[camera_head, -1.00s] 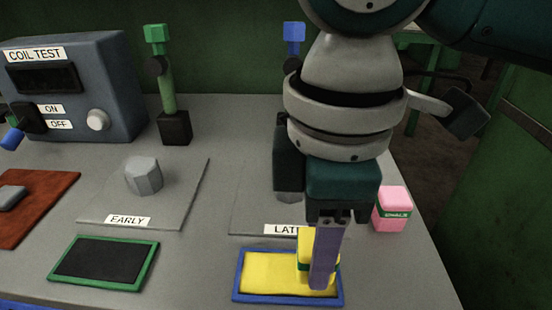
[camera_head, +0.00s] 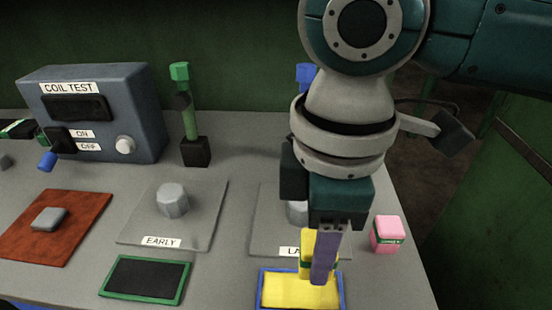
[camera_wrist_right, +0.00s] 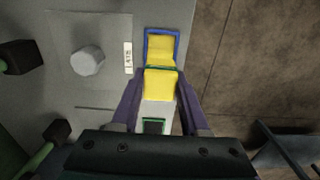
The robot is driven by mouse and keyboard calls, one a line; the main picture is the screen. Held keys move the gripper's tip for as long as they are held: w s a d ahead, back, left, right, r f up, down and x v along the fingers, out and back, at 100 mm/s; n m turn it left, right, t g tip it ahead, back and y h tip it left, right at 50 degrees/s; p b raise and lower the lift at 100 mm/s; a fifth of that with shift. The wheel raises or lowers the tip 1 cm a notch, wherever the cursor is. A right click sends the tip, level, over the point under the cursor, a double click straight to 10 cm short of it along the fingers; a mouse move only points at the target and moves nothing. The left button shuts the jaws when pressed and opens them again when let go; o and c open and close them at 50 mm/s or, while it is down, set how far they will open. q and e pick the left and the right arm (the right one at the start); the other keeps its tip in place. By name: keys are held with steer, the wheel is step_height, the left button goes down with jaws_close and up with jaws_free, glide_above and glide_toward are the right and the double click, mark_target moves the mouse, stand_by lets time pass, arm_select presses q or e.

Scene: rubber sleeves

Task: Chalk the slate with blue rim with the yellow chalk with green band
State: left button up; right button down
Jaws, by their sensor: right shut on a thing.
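The slate with blue rim (camera_head: 300,291) lies near the front table edge; its face is covered in yellow. It also shows in the wrist view (camera_wrist_right: 161,45). My right gripper (camera_head: 324,258) points down and is shut on the yellow chalk with green band (camera_head: 307,245). The chalk (camera_wrist_right: 160,84) sits between both fingers in the wrist view. In the head view the chalk overlaps the slate's back edge; whether it touches the slate I cannot tell. My left gripper is not in view.
A pink chalk (camera_head: 387,232) stands at the right. A green-rimmed dark slate (camera_head: 146,279) lies left. Grey plates marked EARLY (camera_head: 140,228) and LATE (camera_head: 263,215) bear grey weights. A coil test box (camera_head: 92,115) and green-topped post (camera_head: 190,115) stand behind.

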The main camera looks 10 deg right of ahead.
steer(key=shift+r+p, duration=0.75)
steer(key=shift+r, duration=0.15)
